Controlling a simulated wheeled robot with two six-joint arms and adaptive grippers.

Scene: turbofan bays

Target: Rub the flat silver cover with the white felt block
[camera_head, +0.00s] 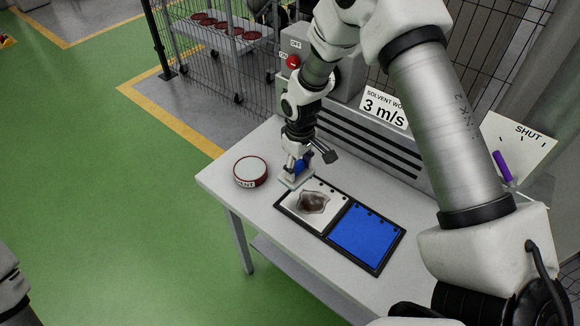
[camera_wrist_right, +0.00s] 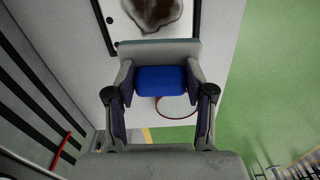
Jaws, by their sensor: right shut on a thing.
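The flat silver cover (camera_head: 323,221) lies in the left part of a black frame on the table, with a dark brown smear (camera_head: 313,201) in its middle. It also shows at the top of the right wrist view (camera_wrist_right: 126,27). My right gripper (camera_head: 299,168) is shut on the blue grip (camera_wrist_right: 160,80) of the felt block (camera_head: 295,182), whose pale pad (camera_wrist_right: 158,49) faces the cover. The block is at the cover's upper left edge; I cannot tell whether it touches. My left gripper is not in view.
A blue panel (camera_head: 365,235) fills the frame's right part. A round red-rimmed tin (camera_head: 250,171) stands left of the block. A grey slotted unit with a red button (camera_head: 293,62) and a sign (camera_head: 385,108) line the table's back. The front left tabletop is clear.

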